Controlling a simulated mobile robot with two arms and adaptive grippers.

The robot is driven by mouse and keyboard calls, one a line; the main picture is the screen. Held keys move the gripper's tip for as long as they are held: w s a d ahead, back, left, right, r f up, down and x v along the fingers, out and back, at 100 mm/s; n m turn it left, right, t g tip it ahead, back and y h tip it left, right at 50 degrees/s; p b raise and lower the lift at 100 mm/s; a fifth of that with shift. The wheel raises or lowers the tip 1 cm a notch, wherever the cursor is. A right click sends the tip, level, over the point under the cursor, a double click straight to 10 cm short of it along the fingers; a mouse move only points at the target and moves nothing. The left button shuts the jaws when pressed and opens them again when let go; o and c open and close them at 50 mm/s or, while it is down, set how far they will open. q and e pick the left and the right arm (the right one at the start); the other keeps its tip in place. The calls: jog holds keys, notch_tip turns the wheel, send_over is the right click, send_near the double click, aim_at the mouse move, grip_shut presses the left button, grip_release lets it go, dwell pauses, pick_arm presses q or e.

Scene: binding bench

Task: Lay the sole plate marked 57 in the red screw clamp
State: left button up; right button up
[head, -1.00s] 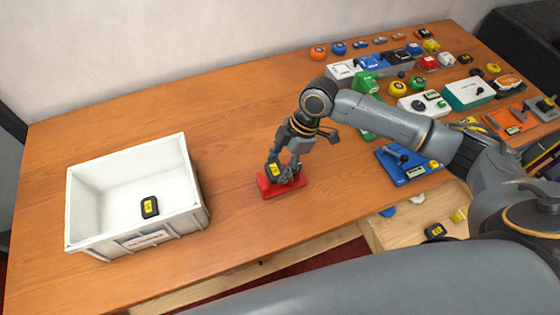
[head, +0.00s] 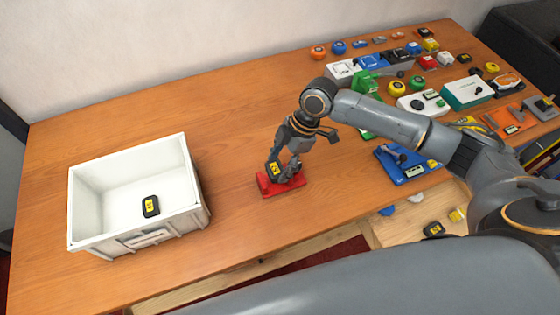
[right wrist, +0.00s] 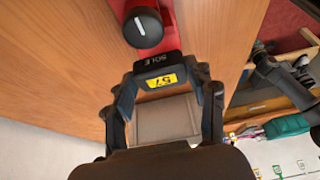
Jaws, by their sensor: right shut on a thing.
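The sole plate marked 57 (right wrist: 163,78) is a black block with a yellow label, held between the fingers of my right gripper (right wrist: 165,100). In the head view the plate (head: 275,168) is at the red screw clamp (head: 280,188), with my right gripper (head: 286,172) shut on it from above. The right wrist view shows the red clamp (right wrist: 172,18) with its dark round knob (right wrist: 144,28) right beside the plate. I cannot tell whether the plate rests on the clamp. My left gripper is not in view.
A white bin (head: 190,222) at the left holds another black block with a yellow label (head: 151,206). A blue device (head: 405,165) and several coloured devices and knobs fill the right side. An open drawer (head: 395,235) is below the front edge. The table between bin and clamp is clear.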

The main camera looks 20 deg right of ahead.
jog(key=shift+p, duration=0.35)
dwell(0.3)
jog(key=shift+f, duration=0.4)
dwell(0.5)
jog(key=o, duration=1.6)
notch_tip(320, 180, up, 12)
jog(key=p, duration=1)
jog(key=shift+f+p, duration=0.25)
jog(key=shift+p, duration=0.05)
